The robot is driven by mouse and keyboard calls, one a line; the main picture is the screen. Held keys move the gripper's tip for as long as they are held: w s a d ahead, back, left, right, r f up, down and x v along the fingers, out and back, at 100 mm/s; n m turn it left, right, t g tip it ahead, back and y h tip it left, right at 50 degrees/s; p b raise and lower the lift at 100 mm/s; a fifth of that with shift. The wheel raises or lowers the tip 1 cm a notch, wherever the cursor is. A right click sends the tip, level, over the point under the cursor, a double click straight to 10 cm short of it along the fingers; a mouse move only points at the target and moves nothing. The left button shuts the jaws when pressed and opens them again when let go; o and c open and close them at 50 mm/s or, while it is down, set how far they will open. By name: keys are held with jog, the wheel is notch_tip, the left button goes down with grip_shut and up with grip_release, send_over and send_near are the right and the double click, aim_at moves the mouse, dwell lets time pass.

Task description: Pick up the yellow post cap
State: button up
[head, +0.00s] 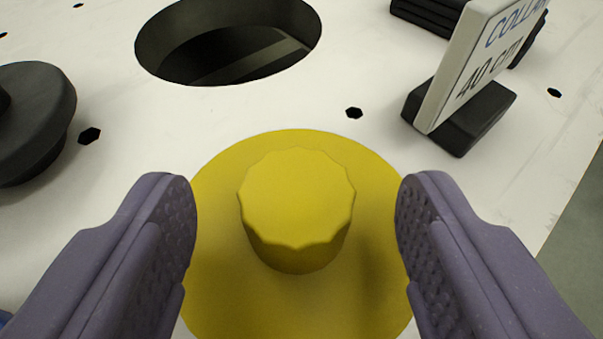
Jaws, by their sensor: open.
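The yellow post cap (297,204) is a round yellow disc with a raised, scalloped knob in its middle. It sits on the white plate (220,120) at the centre of the head view. My gripper (297,215) is open, with one purple finger on each side of the knob and a clear gap between each finger and the knob. The fingers overlap the disc's left and right edges in the picture. The lower edge of the disc is cut off by the frame. I cannot tell how high the fingertips are above the disc.
A large round hole (228,40) opens in the plate behind the cap. A dark round knob (35,120) stands at the left. A small sign (480,65) in a black foot stands at the right. Small dark holes dot the plate, and its edge runs along the right.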

jog(key=shift+w, duration=0.25)
grip_shut()
jog(key=shift+r, duration=0.2)
